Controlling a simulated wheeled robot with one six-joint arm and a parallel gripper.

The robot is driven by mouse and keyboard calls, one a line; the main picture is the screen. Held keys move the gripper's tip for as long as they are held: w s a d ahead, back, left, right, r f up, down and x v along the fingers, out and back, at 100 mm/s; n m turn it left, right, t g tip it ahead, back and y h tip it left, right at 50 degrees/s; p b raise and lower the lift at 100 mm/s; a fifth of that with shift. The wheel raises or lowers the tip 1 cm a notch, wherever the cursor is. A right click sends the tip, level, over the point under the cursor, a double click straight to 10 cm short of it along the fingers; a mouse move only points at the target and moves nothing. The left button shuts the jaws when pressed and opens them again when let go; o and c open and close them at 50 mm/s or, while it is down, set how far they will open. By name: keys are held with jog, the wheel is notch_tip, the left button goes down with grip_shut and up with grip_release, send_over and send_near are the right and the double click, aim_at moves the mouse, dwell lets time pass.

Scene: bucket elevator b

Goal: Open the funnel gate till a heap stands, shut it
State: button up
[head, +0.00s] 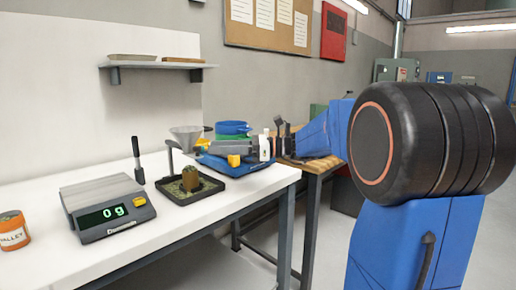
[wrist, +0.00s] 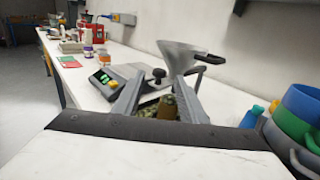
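The grey funnel (head: 187,132) stands on a support at the back of the white bench; the wrist view shows it large at right of centre (wrist: 182,58). I cannot make out the gate's position. Below and in front of it lies a black tray (head: 172,199) with greenish grains and a brown-green upright lump (head: 190,178). The lump also shows between my fingers in the wrist view (wrist: 167,107), beyond them or below; contact cannot be told. My gripper (wrist: 160,78) has its fingers apart, with nothing clearly held. In the head view it reaches in from the right near the funnel.
A scale (head: 105,208) reading 0 g stands left of the tray. A black-handled upright tool (head: 137,160) stands behind. An orange jar (head: 13,231) is at far left. Blue and green bowls (head: 232,129) and a blue scale-like device (head: 215,163) are near my arm.

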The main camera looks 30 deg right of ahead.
jog(key=v, duration=1.3)
jog(key=s+a+f+n+g+h, duration=0.55)
jog(key=s+a+f+n, duration=0.25)
jog(key=s+a+f, duration=0.6)
jog(key=s+d+f+n+t+h, duration=0.1)
jog(key=s+d+f+n+h, duration=0.2)
jog(key=s+f+n+h, duration=0.7)
notch_tip(320, 180, down, 4)
jog(key=s+n, duration=0.2)
jog(key=n, duration=0.2)
jog(key=shift+s+d+n+t, duration=0.3)
jog(key=shift+s+d+t, duration=0.05)
jog(key=shift+s, duration=0.05)
jog(key=shift+s+d+n+h, duration=0.1)
jog(key=shift+d+n+h, duration=0.05)
jog(key=shift+n+h, duration=0.15)
jog(key=shift+c, duration=0.9)
jog(key=shift+d, duration=0.15)
